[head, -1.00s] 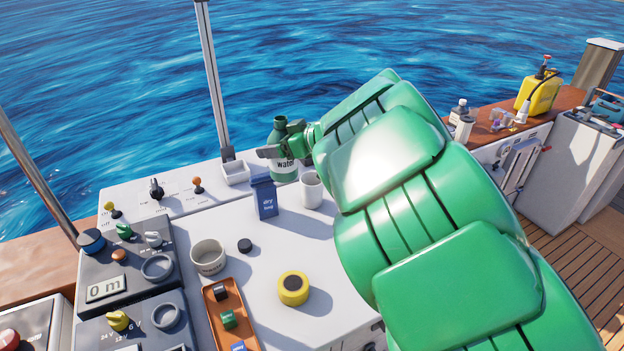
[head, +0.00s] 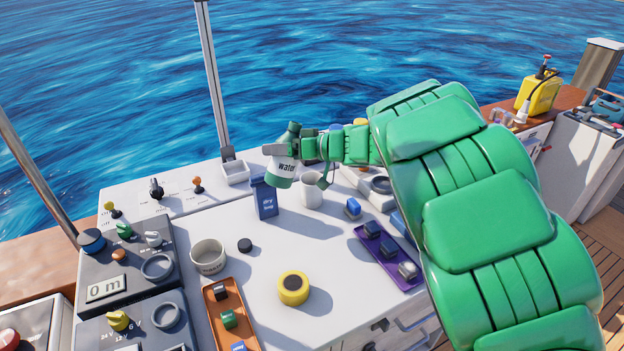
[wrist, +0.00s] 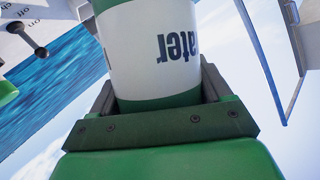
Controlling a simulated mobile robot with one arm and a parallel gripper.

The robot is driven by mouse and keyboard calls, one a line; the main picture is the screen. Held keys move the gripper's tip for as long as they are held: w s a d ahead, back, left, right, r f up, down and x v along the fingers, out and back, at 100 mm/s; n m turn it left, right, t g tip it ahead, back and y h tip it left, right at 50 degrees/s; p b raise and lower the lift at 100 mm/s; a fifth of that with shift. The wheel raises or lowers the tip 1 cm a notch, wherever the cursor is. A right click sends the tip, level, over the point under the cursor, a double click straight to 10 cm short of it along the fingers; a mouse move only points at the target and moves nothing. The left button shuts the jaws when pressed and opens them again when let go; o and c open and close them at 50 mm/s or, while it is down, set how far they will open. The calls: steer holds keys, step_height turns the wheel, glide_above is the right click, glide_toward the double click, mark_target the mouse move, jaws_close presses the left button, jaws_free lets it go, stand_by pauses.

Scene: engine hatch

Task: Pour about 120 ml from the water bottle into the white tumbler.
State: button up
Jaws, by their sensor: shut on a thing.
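The water bottle (head: 286,164) is green with a white "Water" label. My gripper (head: 284,150) is shut on it, and the bottle leans with its neck to the right. The wrist view shows the bottle (wrist: 150,45) close up between the jaws (wrist: 160,103), its label upside down; its neck is out of that view. The white tumbler (head: 312,193) stands upright on the bench, just right of and below the bottle in the head view. The tumbler's inside is too small to read, and no stream of water is visible.
A blue dry bag box (head: 265,197) stands close left of the tumbler. A pale cup (head: 208,257), dark puck (head: 245,245), yellow roll (head: 293,288), orange tray (head: 215,317) and purple tray (head: 375,262) are on the bench (head: 325,250). Its middle is fairly clear.

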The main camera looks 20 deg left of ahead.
mark_target(283, 158)
steer(key=shift+w+d+f+m+g+y, duration=0.15)
steer(key=shift+w+m+y, duration=0.1)
steer(key=shift+m, duration=0.15)
steer(key=shift+w+f+m+g+y, duration=0.1)
steer(key=shift+w+m+g+y, duration=0.1)
steer(key=shift+m, duration=0.2)
step_height(283, 158, down, 2)
steer(key=shift+s+f+m+y, duration=0.1)
steer(key=shift+m+y, duration=0.25)
steer(key=shift+m, duration=0.35)
steer(key=shift+s+f+m+g+y, duration=0.15)
steer(key=shift+s+m+g+y, duration=0.2)
steer(key=shift+m, duration=0.45)
steer(key=shift+r+m+y, duration=0.25)
steer(key=shift+m+y, duration=0.1)
steer(key=shift+m, duration=0.15)
steer(key=shift+f+m+y, duration=0.2)
steer(key=shift+m+y, duration=0.2)
steer(key=shift+m, duration=0.7)
steer(key=shift+w+r+m+t+y, duration=0.3)
steer(key=shift+r+m+t, duration=0.1)
steer(key=shift+r+m, duration=0.1)
steer(key=shift+w+r+m, duration=0.1)
steer(key=shift+m, duration=0.2)
steer(key=shift+m+y, duration=0.3)
steer(key=shift+m, duration=0.4)
steer(key=shift+f, duration=0.2)
